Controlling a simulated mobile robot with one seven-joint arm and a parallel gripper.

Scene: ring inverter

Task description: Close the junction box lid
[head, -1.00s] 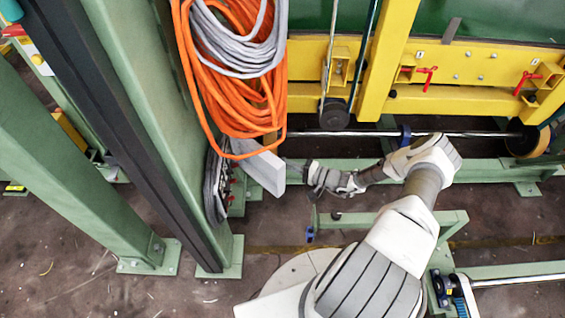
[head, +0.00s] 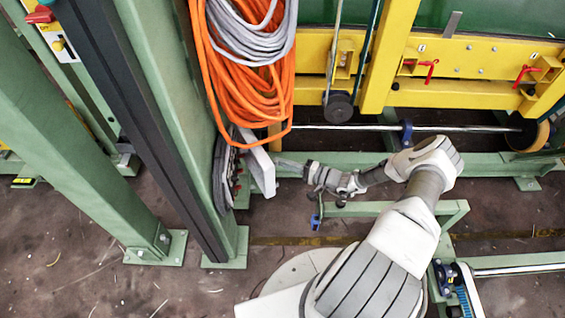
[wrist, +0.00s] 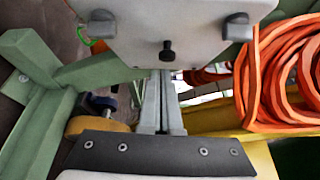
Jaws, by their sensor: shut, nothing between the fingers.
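The junction box lid (head: 261,170) is a light grey panel that stands partly open beside the green post in the head view. In the wrist view the lid (wrist: 170,30) fills the top, with a black knob and two grey clips on its face. Dark round parts (head: 223,172), perhaps the box's inside, show between the lid and the post. My gripper (head: 281,164) is at the lid's right side in the head view, its fingers shut and empty. In the wrist view the fingers (wrist: 162,78) reach up to the lid's lower edge; I cannot tell whether they touch it.
Coils of orange cable (head: 245,85) and grey cable (head: 250,35) hang on the post just above the lid. A yellow frame (head: 450,60) and a green rail (head: 480,165) lie behind my arm.

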